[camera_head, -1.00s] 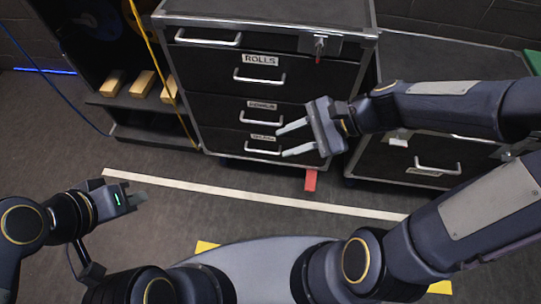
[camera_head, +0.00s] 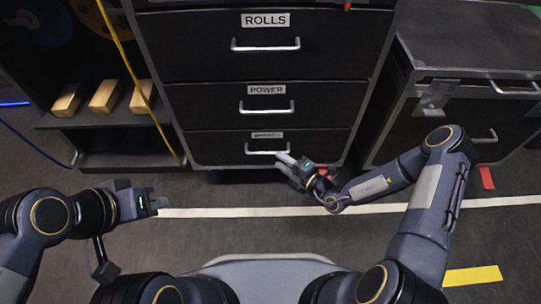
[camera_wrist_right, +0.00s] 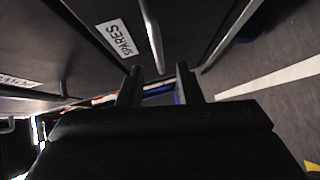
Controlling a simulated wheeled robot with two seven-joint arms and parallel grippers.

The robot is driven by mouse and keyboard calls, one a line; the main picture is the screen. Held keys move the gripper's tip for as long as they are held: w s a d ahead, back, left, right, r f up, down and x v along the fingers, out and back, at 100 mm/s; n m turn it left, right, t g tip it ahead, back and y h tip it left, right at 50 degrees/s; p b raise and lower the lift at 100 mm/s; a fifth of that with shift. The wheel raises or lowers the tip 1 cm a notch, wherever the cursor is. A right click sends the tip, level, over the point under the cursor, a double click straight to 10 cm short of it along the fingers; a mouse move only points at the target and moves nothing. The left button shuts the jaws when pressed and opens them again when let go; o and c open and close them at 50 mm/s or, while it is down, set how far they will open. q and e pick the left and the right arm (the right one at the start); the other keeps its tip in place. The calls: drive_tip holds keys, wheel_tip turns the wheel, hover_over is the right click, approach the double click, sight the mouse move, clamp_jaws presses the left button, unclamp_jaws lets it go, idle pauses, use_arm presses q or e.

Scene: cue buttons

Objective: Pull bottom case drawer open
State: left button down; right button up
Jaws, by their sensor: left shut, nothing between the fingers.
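The black drawer case (camera_head: 265,106) stands ahead, with its bottom drawer (camera_head: 215,149) closed. That drawer carries a silver bar handle (camera_head: 262,153); its label reads SPARES (camera_wrist_right: 118,38) in the right wrist view. My right gripper (camera_head: 284,162) is at the right end of this handle. In the wrist view its two fingers (camera_wrist_right: 160,78) are apart, and the handle (camera_wrist_right: 152,35) runs into the space between their tips. I cannot tell whether they touch it. My left gripper (camera_head: 158,204) is shut and empty, low at the left, away from the case.
Drawers labelled POWER (camera_head: 267,89) and ROLLS (camera_head: 265,20) above are closed. A second case (camera_head: 470,85) stands at the right. A shelf with wooden blocks (camera_head: 103,96) is at the left. A white line (camera_head: 240,212) crosses the floor before the case.

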sight(269, 153)
drive_tip(key=b+x, duration=0.2)
drive_tip(key=x, duration=0.4)
drive_tip(key=shift+a, duration=0.2)
clamp_jaws()
